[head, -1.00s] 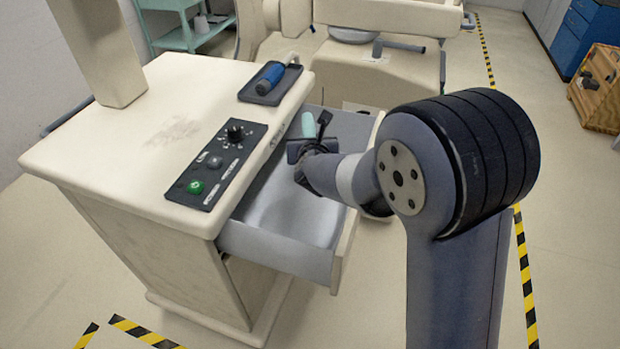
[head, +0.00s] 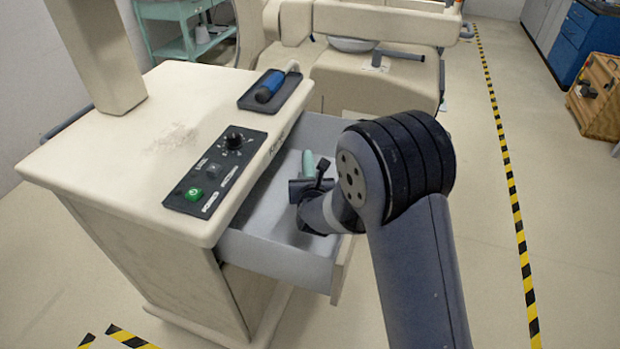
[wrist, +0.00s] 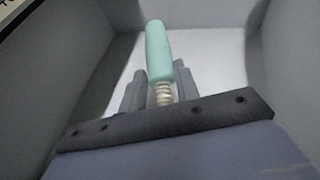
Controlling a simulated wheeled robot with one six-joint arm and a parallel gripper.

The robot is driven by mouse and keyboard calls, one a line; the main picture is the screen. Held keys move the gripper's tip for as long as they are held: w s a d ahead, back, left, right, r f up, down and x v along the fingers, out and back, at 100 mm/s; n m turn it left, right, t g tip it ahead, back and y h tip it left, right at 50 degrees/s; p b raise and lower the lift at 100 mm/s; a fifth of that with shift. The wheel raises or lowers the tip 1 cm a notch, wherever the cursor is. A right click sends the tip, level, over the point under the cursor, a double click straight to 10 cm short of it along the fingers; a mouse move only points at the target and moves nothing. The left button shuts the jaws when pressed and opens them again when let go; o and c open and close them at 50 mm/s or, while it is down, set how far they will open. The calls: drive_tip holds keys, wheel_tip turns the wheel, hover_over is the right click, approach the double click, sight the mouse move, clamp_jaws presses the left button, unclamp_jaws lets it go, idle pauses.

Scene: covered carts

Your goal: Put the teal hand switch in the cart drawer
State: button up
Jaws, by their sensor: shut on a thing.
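The teal hand switch (head: 308,163) is held in my gripper (head: 311,182), over the open cart drawer (head: 275,258). In the wrist view the teal hand switch (wrist: 157,52) points up and away from my gripper (wrist: 161,88), with its pale ribbed neck between the two fingers. The grey drawer walls (wrist: 285,50) rise on both sides and its light floor lies beyond the switch. My gripper is shut on the switch. I cannot tell whether the switch touches the drawer floor. My arm hides part of the drawer's front.
The cart top (head: 150,130) carries a control panel (head: 215,172) with a green button and a dark tray (head: 271,92) holding a blue-handled tool. A cream post stands at the cart's back left.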

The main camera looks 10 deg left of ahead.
drive_tip(key=shift+f+b, duration=0.65)
drive_tip(key=shift+b, duration=0.6)
drive_tip(key=o, duration=1)
drive_tip(key=shift+r, duration=0.2)
drive_tip(key=r+p, duration=0.1)
drive_tip(key=p, duration=0.2)
drive_tip(key=shift+r, duration=0.25)
drive_tip(key=b+v, duration=0.1)
drive_tip(key=v, duration=0.6)
drive_tip(key=shift+s+b, duration=0.2)
drive_tip(key=shift+b, duration=0.1)
drive_tip(key=shift+o, duration=0.3)
drive_tip(key=shift+d+f, duration=0.1)
drive_tip(key=shift+f, duration=0.05)
